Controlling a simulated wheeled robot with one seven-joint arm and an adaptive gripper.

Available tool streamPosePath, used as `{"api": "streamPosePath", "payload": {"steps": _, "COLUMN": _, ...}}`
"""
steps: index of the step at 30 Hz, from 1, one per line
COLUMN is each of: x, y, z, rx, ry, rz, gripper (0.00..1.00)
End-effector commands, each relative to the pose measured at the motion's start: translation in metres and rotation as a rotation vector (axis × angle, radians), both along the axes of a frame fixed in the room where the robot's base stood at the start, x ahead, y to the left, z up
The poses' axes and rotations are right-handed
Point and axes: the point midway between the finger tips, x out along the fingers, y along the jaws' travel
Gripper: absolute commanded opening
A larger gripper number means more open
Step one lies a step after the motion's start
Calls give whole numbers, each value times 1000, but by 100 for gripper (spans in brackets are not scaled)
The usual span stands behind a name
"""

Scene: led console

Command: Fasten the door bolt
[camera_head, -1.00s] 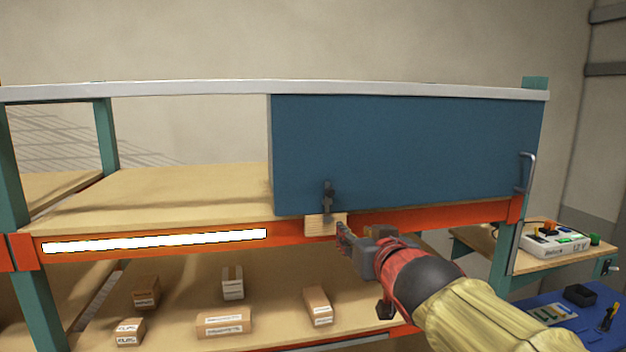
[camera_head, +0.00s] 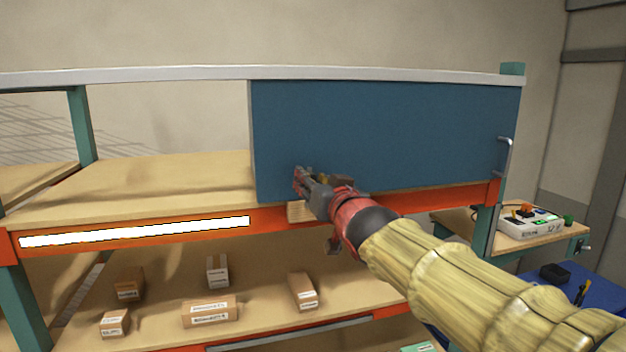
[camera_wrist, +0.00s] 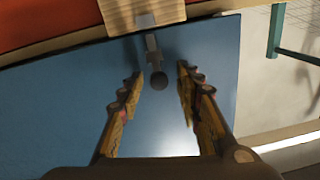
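The blue door (camera_head: 390,130) covers the right part of the upper shelf. The dark door bolt (camera_wrist: 155,60) is in the wrist view, near the door's lower edge by a wooden block (camera_wrist: 140,12); its round knob (camera_wrist: 159,81) lies between my finger lines. My gripper (camera_head: 302,180) is in front of the door's lower left part and hides the bolt in the head view. In the wrist view my gripper (camera_wrist: 158,75) is open, with a finger on each side of the knob and gaps visible. I cannot tell how far the bolt is drawn.
The wooden block also shows under my gripper in the head view (camera_head: 298,212). An orange beam (camera_head: 270,215) with a lit white strip (camera_head: 135,232) runs below the shelf. Small boxes (camera_head: 210,313) lie on the lower shelf. A door handle (camera_head: 504,155) is at right.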

Motion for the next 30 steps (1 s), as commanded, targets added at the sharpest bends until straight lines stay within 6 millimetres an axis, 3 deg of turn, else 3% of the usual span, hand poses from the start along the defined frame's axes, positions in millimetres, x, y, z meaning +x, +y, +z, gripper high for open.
{"api": "streamPosePath", "payload": {"steps": 7, "x": 1, "y": 0, "z": 0, "rx": 0, "ry": 0, "rz": 0, "gripper": 34}}
{"api": "streamPosePath", "payload": {"steps": 25, "x": 0, "y": 0, "z": 0, "rx": -1, "ry": 0, "rz": 0, "gripper": 0}}
{"api": "streamPosePath", "payload": {"steps": 30, "x": 0, "y": 0, "z": 0, "rx": -1, "ry": 0, "rz": 0, "gripper": 0}}
